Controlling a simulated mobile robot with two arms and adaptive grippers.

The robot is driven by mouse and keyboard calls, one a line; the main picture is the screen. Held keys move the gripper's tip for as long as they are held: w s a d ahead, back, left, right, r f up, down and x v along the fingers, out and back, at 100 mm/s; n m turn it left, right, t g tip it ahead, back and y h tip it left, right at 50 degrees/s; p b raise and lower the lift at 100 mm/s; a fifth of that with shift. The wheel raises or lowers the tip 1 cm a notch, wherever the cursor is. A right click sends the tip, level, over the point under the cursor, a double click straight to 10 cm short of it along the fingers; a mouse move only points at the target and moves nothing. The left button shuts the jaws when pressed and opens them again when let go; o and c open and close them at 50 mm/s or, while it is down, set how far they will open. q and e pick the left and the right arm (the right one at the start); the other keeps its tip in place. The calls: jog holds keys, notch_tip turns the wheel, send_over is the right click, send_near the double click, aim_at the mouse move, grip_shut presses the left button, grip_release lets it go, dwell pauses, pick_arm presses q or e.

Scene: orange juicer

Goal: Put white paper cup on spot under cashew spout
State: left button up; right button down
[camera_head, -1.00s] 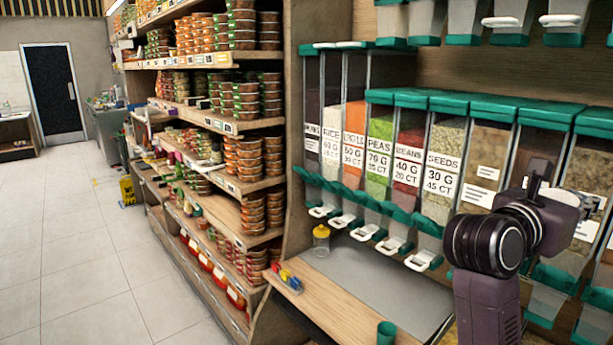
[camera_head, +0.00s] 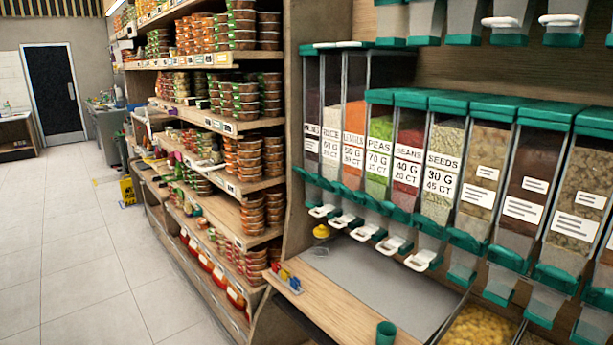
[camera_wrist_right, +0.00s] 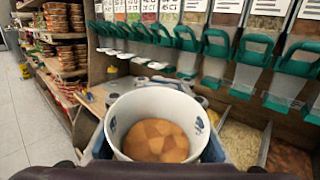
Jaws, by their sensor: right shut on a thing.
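A white paper cup (camera_wrist_right: 118,118) with small blue marks fills the middle of the right wrist view. My right gripper (camera_wrist_right: 158,86) is shut on it, with grey fingers around its sides. The cup's inside shows a brown patterned bottom; whether that is contents I cannot tell. A row of green-trimmed dispensers (camera_head: 480,170) with spouts stands at the right of the head view. Several labels read rice, peas, beans and seeds; others are unreadable, so I cannot tell which spout is the cashew one. My left gripper is in neither view.
A grey counter surface (camera_head: 375,285) lies below the spouts, with a wooden ledge (camera_head: 335,310) in front. A green cup (camera_head: 386,333), a yellow-lidded jar (camera_head: 321,231) and a bin of yellow pieces (camera_head: 480,330) are nearby. Stocked shelves (camera_head: 235,190) stand left.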

jog(key=s+a+f+n+y, duration=0.2)
jog(key=s+a+f, duration=0.4)
jog(key=s, duration=0.3)
jog(key=shift+a+y, duration=0.35)
jog(key=shift+y, duration=0.25)
jog(key=shift+d, duration=0.1)
